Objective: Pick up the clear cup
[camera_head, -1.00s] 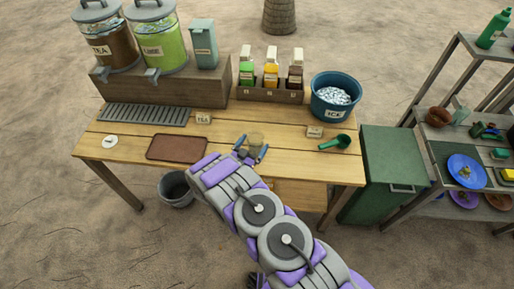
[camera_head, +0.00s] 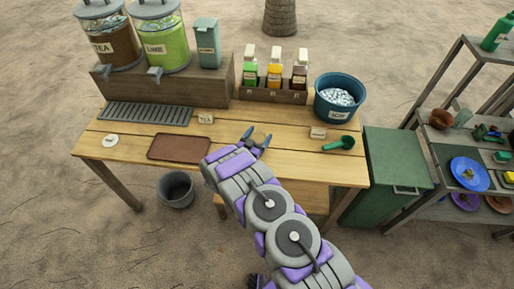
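My gripper (camera_head: 257,138) is over the front middle of the wooden table (camera_head: 290,165). Its two dark blue-grey fingers point up the picture, away from me. They are spread apart, and I see no cup between them. I cannot make out the clear cup on the table now. It may be hidden behind my wrist or the purple and grey arm, but I cannot tell.
A brown mat (camera_head: 180,148) lies left of my gripper, and a green scoop (camera_head: 340,144) lies to the right. The ice bucket (camera_head: 338,112), bottle rack (camera_head: 273,94) and drink dispensers stand along the back. A green bin (camera_head: 393,175) stands right of the table.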

